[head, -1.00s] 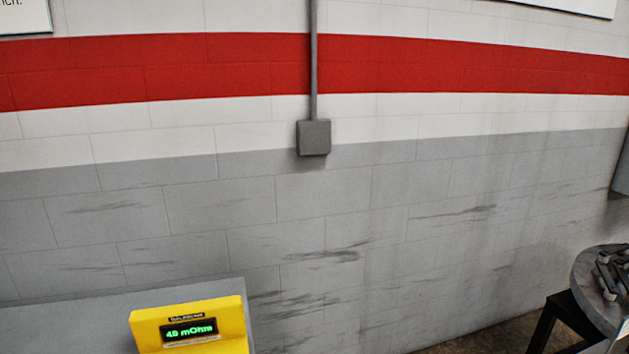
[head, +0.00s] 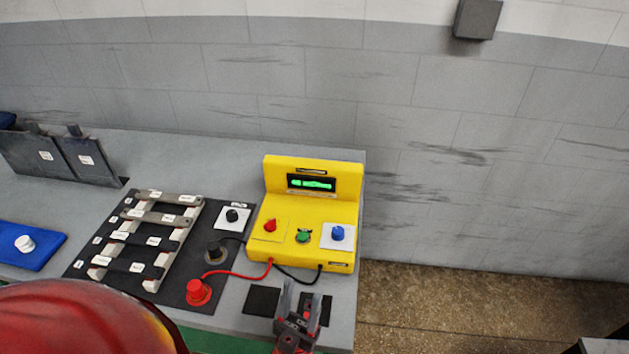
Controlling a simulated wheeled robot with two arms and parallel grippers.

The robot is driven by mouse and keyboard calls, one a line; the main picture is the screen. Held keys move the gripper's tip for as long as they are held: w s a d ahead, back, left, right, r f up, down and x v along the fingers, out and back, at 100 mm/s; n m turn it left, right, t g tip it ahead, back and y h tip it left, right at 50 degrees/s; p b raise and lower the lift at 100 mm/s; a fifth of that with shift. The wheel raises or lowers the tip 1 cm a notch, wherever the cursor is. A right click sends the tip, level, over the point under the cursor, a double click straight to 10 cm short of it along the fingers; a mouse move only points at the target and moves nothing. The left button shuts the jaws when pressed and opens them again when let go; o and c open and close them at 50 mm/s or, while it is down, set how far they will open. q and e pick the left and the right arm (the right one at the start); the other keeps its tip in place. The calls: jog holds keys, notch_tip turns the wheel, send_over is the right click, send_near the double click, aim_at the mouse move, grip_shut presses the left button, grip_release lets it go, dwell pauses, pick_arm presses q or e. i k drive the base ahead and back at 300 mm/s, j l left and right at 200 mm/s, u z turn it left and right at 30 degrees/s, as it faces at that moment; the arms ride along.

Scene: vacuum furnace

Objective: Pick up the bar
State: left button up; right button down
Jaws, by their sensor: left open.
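Grey metal bars with white labels lie across a pale rack on a black board (head: 222,283). One bar (head: 184,199) is at the rack's far end and another bar (head: 173,217) is just nearer. The nearer rows look black and labelled; I cannot tell if they hold bars. My left gripper (head: 301,303) is open at the bottom centre, over or near two dark pads at the bench's front edge. It is right of the rack and apart from the bars. My right gripper is not in view.
A yellow meter (head: 286,208) with knobs and a lit green display stands right of the board. Red and black cables run from it to a red terminal (head: 199,292) and a black terminal (head: 216,250). Dark plates (head: 88,161) and a blue block (head: 30,246) are at left.

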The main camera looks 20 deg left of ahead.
aim_at(179, 199)
jog(key=k+u, duration=0.3)
jog(key=k+j+u, duration=0.1)
jog(key=u, duration=1.15)
jog(key=j+z, duration=0.2)
jog(key=z, duration=0.3)
jog(key=i+j+z, duration=0.1)
jog(key=z, duration=0.35)
jog(key=j, duration=0.1)
